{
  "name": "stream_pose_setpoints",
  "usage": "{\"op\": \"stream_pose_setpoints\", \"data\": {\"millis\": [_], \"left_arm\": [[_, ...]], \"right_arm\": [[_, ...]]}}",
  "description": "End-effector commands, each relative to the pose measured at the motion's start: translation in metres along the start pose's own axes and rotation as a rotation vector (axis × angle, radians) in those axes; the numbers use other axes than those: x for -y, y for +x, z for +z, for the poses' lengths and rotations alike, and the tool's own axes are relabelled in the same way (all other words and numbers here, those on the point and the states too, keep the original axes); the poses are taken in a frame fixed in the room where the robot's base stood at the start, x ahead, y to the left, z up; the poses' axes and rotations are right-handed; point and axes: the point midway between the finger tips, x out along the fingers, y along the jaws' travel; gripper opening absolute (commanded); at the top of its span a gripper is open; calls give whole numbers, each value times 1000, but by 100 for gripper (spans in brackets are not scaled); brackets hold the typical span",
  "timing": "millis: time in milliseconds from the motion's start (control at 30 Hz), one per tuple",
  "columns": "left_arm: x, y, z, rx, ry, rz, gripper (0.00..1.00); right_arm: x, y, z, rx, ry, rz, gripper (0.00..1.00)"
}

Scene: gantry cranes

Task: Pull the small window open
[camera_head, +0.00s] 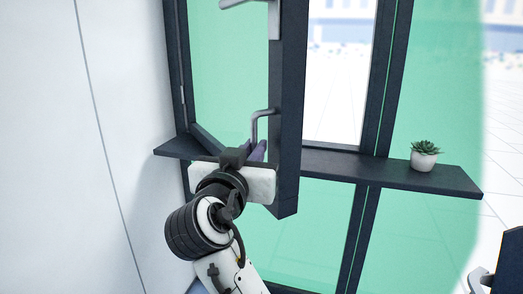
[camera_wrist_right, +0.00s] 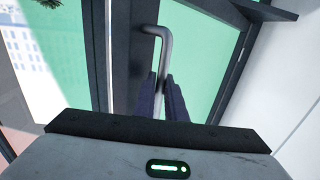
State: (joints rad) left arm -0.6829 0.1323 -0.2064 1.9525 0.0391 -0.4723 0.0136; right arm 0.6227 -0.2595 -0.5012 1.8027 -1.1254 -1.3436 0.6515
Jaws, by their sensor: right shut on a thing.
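The small window (camera_head: 290,90) has a dark frame and green-tinted glass. It stands partly open, its free edge swung toward me from the fixed frame, with an untinted gap to its right. Its grey bent handle (camera_head: 256,118) is on the free edge and also shows in the right wrist view (camera_wrist_right: 164,45). My right gripper (camera_head: 258,151) is shut on the handle; in the right wrist view its two dark fingers (camera_wrist_right: 163,98) lie on either side of the handle's lower part, which they partly hide.
A dark sill (camera_head: 400,176) runs below the window, with a small succulent in a white pot (camera_head: 425,157) at its right. A white wall (camera_head: 70,130) stands close on the left. A second grey handle (camera_head: 245,3) shows at the top.

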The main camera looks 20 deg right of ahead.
Motion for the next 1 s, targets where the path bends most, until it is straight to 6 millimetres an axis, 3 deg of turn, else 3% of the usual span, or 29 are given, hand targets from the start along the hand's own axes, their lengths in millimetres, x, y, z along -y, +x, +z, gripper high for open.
{"op": "stream_pose_setpoints", "data": {"millis": [567, 600, 700, 1000], "left_arm": [[0, 2, 0, -2, 0, -1, 0], [1, 2, 0, -1, 0, -1, 0], [0, 1, 2, 1, -2, -1, 0], [1, 1, 3, 2, -2, -3, 0]], "right_arm": [[9, -6, -2, -5, -1, 7, 0], [9, -6, -2, -5, -1, 7, 12], [9, -6, -2, -5, -1, 7, 29], [7, -6, -1, -2, -1, 11, 29]]}}
